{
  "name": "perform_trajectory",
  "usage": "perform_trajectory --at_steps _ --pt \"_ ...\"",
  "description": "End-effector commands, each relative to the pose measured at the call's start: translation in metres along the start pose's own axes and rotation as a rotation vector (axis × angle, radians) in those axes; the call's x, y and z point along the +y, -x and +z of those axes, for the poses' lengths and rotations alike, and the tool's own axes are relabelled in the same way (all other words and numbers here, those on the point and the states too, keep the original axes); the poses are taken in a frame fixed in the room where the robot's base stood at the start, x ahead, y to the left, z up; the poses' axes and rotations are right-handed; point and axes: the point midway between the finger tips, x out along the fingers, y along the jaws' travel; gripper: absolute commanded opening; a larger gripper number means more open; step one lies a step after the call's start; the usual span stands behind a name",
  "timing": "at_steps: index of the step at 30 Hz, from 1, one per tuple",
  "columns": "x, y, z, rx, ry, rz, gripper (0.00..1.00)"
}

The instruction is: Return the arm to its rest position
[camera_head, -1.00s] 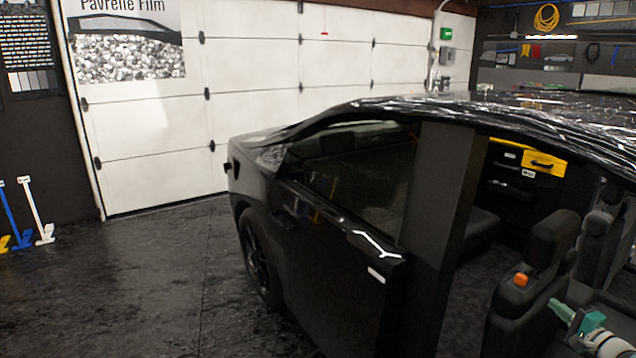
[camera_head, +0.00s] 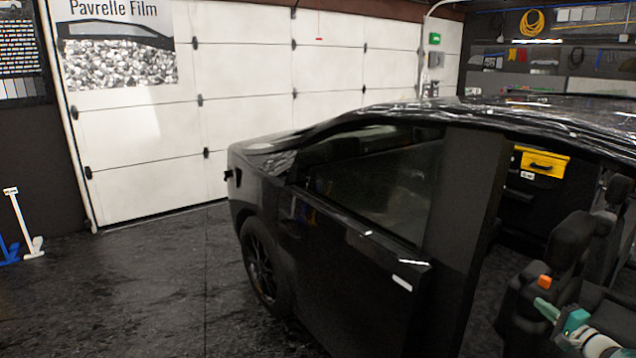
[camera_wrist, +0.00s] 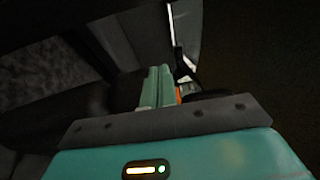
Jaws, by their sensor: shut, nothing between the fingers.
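My gripper (camera_head: 545,308) is at the lower right of the head view, teal, with its fingers pointing left. It is shut and holds nothing. In the wrist view its two teal fingers (camera_wrist: 157,87) lie side by side. In the head view it is in front of the black seat (camera_head: 566,240) at the car's open side. A small orange block (camera_head: 545,281) shows just above the fingertips. A bit of orange also shows beside the fingers in the wrist view (camera_wrist: 178,94). I cannot tell whether the gripper touches the seat or the block.
The black car (camera_head: 350,270) fills the middle and right, with a dark pillar (camera_head: 470,220) left of the seats. A yellow case (camera_head: 543,163) shows beyond the car's opening. A white garage door (camera_head: 250,80) stands behind.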

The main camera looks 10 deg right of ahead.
Motion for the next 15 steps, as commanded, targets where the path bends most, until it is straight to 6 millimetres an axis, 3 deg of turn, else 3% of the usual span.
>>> perform_trajectory --at_steps 2,8,15 --pt "-0.002 -0.002 0.001 -0.003 0.001 -0.002 0.00" --pt "-0.023 -0.027 0.040 -0.101 0.034 0.062 0.00" --pt "-0.050 -0.056 0.105 -0.239 0.088 0.166 0.00"
